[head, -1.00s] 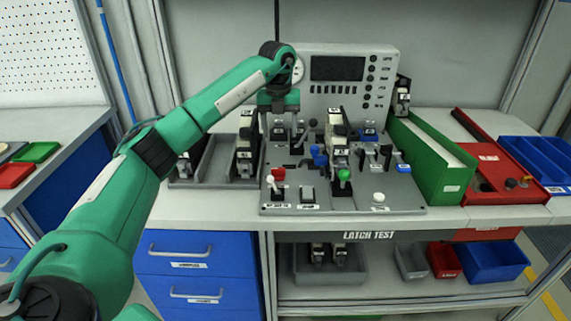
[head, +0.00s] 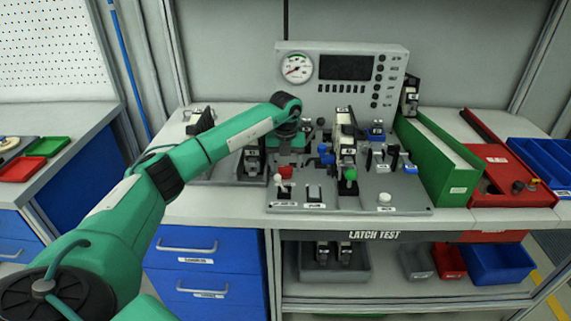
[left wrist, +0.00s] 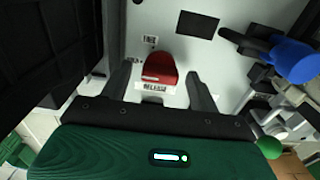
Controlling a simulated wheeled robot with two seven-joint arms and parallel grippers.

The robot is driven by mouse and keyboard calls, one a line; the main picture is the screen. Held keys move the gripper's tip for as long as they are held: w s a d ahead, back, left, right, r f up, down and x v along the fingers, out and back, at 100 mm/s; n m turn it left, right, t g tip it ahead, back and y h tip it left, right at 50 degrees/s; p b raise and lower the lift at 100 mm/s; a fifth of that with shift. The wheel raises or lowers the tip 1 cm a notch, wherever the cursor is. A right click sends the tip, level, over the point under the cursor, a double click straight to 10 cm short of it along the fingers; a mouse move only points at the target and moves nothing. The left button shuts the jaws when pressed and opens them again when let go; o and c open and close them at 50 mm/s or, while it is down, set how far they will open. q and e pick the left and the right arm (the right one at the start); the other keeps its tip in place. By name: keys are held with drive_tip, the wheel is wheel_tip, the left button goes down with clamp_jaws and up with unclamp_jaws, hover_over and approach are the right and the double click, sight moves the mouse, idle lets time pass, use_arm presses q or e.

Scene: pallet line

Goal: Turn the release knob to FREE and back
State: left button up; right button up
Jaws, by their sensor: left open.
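The release knob (left wrist: 158,70) is red and shows in the left wrist view above a white label reading RELEASE. In the head view the red knob (head: 285,172) is at the front left of the grey latch test panel (head: 330,196). My left gripper (left wrist: 160,88) is open, with one finger on each side of the knob in the wrist view. I cannot tell whether the fingers touch it. In the head view the left gripper (head: 286,162) is over the knob, partly hidden by my arm. My right gripper is not in view.
A blue-handled part (left wrist: 292,60) and a green ball knob (left wrist: 268,146) are close on the right in the wrist view. A gauge and display box (head: 345,68) stands behind the panel. A green bin (head: 440,165) and a red case (head: 495,180) are to the right.

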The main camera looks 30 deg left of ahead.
use_arm(q)
drive_tip(key=c, duration=1)
